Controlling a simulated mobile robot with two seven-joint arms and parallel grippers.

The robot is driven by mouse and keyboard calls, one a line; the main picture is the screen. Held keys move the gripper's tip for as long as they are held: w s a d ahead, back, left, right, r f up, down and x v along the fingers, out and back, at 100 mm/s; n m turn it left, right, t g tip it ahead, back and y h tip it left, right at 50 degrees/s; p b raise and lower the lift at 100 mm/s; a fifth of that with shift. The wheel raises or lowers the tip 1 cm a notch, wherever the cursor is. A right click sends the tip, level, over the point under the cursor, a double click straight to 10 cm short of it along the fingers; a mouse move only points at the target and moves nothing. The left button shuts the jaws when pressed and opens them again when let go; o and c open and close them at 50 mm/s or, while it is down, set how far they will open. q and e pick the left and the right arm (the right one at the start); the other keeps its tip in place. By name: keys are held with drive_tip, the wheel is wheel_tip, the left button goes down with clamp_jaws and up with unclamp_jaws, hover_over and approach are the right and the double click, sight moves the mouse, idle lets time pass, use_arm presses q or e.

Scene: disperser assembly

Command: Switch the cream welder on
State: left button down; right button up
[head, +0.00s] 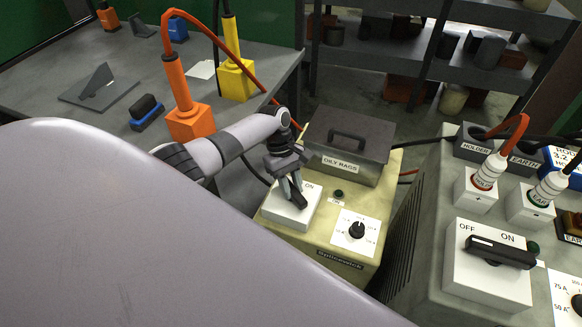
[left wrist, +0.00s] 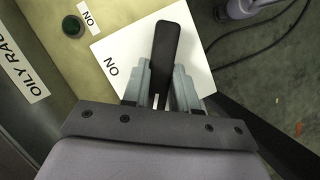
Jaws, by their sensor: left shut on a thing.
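The cream welder (head: 325,250) stands in the middle of the head view. Its switch has a black handle (head: 297,196) on a white plate (head: 285,213) marked ON; the other marking is hidden. My left gripper (head: 288,186) reaches down onto the handle and is shut on it. In the left wrist view the handle (left wrist: 167,50) stands out between the two grey fingers (left wrist: 162,92), with the ON label to its left. A dark green lamp (head: 338,194) beside the plate looks unlit. My right gripper is not in view.
A metal OILY RAGS box (head: 350,138) sits on the welder behind the switch. A dial (head: 356,231) is to its right. A grey welder (head: 435,225) with its own OFF/ON switch (head: 500,252) stands further right. A grey table (head: 85,75) holds orange and yellow blocks with cables.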

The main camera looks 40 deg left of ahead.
use_arm(q)
drive_tip(key=shift+d+f+m+g+b, duration=0.1)
drive_tip(key=shift+m+g+b, duration=0.1)
drive_tip(key=shift+m, duration=0.3)
drive_tip(key=shift+f+m+g+b, duration=0.1)
drive_tip(key=shift+m+g, duration=0.1)
drive_tip(key=shift+m, duration=0.3)
drive_tip(key=shift+m+g+y+b, duration=0.3)
drive_tip(key=shift+m+y+b, duration=0.1)
drive_tip(key=shift+m, duration=0.5)
drive_tip(key=m, duration=0.2)
drive_tip(key=shift+w+d+m+g+y+b, duration=0.1)
drive_tip(key=shift+m+g+y+b, duration=0.2)
drive_tip(key=shift+m+g+b, duration=0.1)
drive_tip(key=shift+m+g+y+b, duration=0.3)
drive_tip(key=shift+m+y, duration=0.5)
drive_tip(key=shift+m, duration=1.4)
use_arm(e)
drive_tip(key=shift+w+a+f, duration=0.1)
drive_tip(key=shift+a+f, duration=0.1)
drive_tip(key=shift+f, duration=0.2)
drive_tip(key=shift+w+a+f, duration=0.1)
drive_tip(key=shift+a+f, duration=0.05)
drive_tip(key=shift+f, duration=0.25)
use_arm(q)
drive_tip(key=c, duration=0.9)
unclamp_jaws()
drive_tip(key=shift+r, duration=0.1)
